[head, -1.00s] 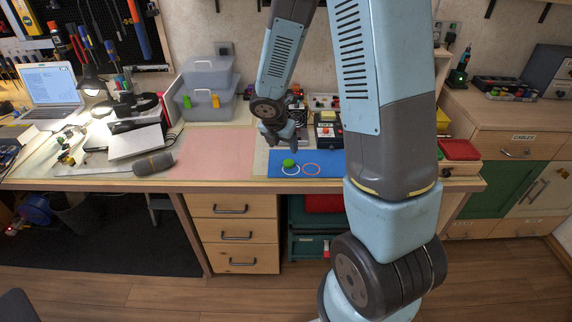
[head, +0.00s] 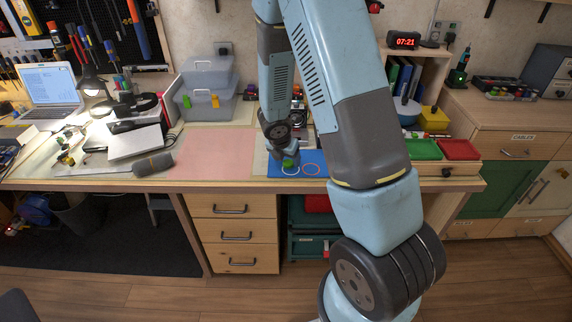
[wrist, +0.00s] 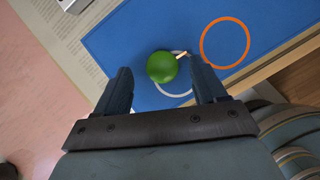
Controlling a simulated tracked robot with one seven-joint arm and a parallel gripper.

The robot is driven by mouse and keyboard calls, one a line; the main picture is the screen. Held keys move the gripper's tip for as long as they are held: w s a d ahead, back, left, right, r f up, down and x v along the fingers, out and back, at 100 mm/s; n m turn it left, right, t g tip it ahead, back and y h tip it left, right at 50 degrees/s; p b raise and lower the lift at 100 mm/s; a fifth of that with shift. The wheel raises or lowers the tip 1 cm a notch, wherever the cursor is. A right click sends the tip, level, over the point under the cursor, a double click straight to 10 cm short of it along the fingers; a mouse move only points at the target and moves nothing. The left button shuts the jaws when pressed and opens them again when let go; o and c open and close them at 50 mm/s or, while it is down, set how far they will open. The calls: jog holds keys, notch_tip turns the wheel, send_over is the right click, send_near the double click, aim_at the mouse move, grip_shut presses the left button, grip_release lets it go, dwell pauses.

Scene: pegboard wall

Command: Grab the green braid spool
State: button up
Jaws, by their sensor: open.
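The green braid spool (wrist: 161,66) stands on the blue mat (wrist: 125,38), partly over a white ring (wrist: 178,92) drawn there. In the wrist view it lies a little beyond the gap between my fingertips. My gripper (wrist: 163,80) is open, with one dark finger on each side below the spool and nothing between them. In the head view my gripper (head: 287,160) is down over the mat, and the green spool (head: 289,164) shows only in part beneath it. I cannot tell from these views whether a finger touches the spool.
An orange ring (wrist: 225,43) is marked on the mat right of the spool, near the desk's front edge. A pink mat (head: 217,153) lies to the left, with a dark grey cylinder (head: 153,163) beyond it. Green and red trays (head: 459,149) stand right.

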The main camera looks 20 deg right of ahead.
jog(key=shift+w+d+f, duration=0.15)
jog(key=shift+d+f, duration=0.05)
jog(key=shift+f, duration=0.35)
jog(key=shift+c, duration=0.4)
jog(key=c, duration=1)
